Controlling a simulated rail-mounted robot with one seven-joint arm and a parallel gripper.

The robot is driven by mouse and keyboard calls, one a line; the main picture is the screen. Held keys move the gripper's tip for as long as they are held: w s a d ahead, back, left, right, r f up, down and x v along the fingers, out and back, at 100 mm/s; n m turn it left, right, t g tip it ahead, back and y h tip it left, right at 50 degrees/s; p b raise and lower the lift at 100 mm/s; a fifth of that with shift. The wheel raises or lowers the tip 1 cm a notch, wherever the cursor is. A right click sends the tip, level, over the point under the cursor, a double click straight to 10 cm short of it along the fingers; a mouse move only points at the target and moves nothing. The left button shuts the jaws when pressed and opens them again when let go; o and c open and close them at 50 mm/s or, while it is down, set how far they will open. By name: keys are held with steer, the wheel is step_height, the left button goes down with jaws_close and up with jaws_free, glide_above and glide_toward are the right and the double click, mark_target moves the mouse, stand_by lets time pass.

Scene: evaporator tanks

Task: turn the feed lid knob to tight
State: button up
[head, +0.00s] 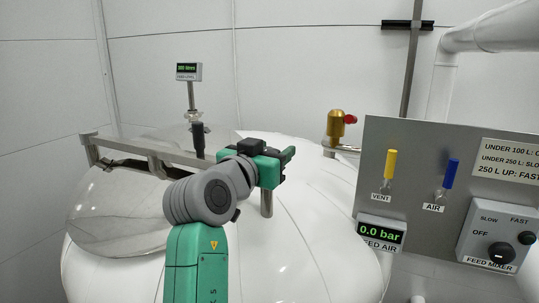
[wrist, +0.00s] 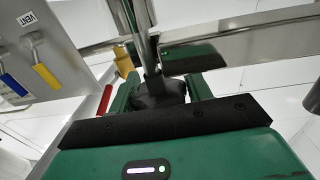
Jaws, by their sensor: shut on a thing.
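The feed lid (head: 105,215) is a shiny round cover on the white tank, with a steel bar (head: 135,150) across it. In the wrist view my gripper (wrist: 160,92) is shut on a black knob (wrist: 158,94), with a green finger on each side. A steel rod (wrist: 145,45) runs from the knob. In the head view my gripper (head: 284,165) is above a short steel post (head: 266,204) to the right of the lid; it and my arm hide the knob there. No tightness mark can be read.
A grey panel (head: 408,160) at right carries a yellow vent handle (head: 390,164), a blue air handle (head: 451,174), a 0.0 bar display (head: 381,231) and a mixer dial (head: 501,253). A brass valve (head: 335,128) with a red end stands behind. A level display (head: 189,72) rises behind the bar.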

steer(key=shift+s+d+m+g+h+b, duration=0.15)
steer(key=shift+m+g+h+b, duration=0.15)
steer(key=shift+m+g+h, duration=0.85)
steer(key=shift+h, duration=0.35)
steer(key=o, duration=1)
steer(key=shift+c, duration=0.2)
steer(key=b+v, duration=0.3)
steer(key=v, duration=0.4)
steer(key=shift+s+a, duration=0.2)
steer(key=shift+s, duration=0.1)
steer(key=shift+f, duration=0.1)
